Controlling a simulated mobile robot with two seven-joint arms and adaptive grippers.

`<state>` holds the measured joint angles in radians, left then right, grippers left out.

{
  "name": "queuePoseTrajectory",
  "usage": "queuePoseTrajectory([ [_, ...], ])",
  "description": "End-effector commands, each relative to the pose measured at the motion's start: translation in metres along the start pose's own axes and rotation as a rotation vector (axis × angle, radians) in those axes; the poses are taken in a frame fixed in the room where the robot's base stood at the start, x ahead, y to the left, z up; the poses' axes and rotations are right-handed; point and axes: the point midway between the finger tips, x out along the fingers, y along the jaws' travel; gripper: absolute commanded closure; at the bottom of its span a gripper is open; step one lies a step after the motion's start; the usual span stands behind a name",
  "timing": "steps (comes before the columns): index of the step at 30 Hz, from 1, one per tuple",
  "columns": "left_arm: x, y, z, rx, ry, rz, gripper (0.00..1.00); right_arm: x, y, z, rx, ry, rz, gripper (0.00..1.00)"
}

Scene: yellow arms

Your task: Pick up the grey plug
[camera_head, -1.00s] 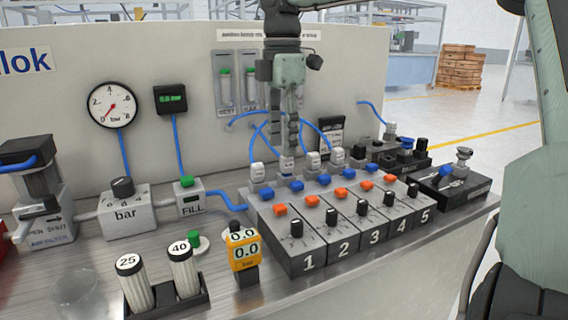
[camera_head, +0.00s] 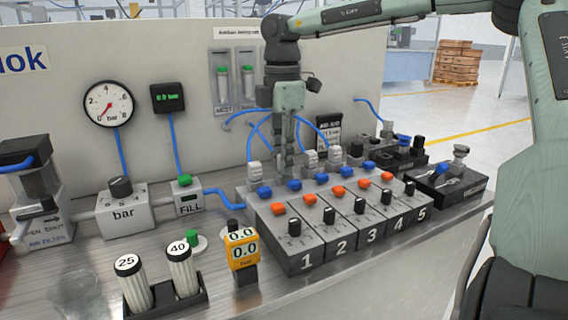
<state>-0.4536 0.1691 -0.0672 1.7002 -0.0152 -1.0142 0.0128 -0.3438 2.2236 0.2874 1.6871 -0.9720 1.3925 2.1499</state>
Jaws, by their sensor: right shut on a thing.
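My right gripper (camera_head: 287,172) points straight down at the back row of the numbered valve block, over the second station. Its fingers are shut on the grey plug there, which they almost wholly hide. The plug seems to be still at its seat; whether it is lifted cannot be told. Similar light grey plugs stand upright beside it: one to the left (camera_head: 255,172) and two to the right (camera_head: 311,160) (camera_head: 336,155). My left gripper is not in view.
The valve block (camera_head: 290,260) carries blue and orange buttons and black knobs. Blue hoses arch behind the gripper. A yellow gauge (camera_head: 242,248), two cylinders marked 25 and 40 (camera_head: 180,270), and a bar regulator (camera_head: 124,210) stand left. A black valve unit (camera_head: 450,185) stands right.

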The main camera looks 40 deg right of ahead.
Motion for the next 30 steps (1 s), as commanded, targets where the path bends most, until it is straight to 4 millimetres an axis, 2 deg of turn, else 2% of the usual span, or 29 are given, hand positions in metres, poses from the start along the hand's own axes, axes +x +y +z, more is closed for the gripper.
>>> queuePoseTrajectory([
  [8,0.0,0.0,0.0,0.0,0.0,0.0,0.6,-0.003,0.0,0.0,0.0,0.0,0.001,1.0],
  [14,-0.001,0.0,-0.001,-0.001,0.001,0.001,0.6,-0.024,0.001,0.0,0.0,-0.001,0.004,1.0],
  [17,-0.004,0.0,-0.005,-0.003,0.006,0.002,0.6,-0.044,0.001,0.0,0.002,-0.002,0.005,1.0],
  [24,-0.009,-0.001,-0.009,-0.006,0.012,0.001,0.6,-0.111,0.001,0.0,0.003,-0.002,0.006,1.0],
  [30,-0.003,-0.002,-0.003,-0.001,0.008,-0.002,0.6,-0.155,0.0,-0.001,0.001,-0.001,0.002,1.0],
])
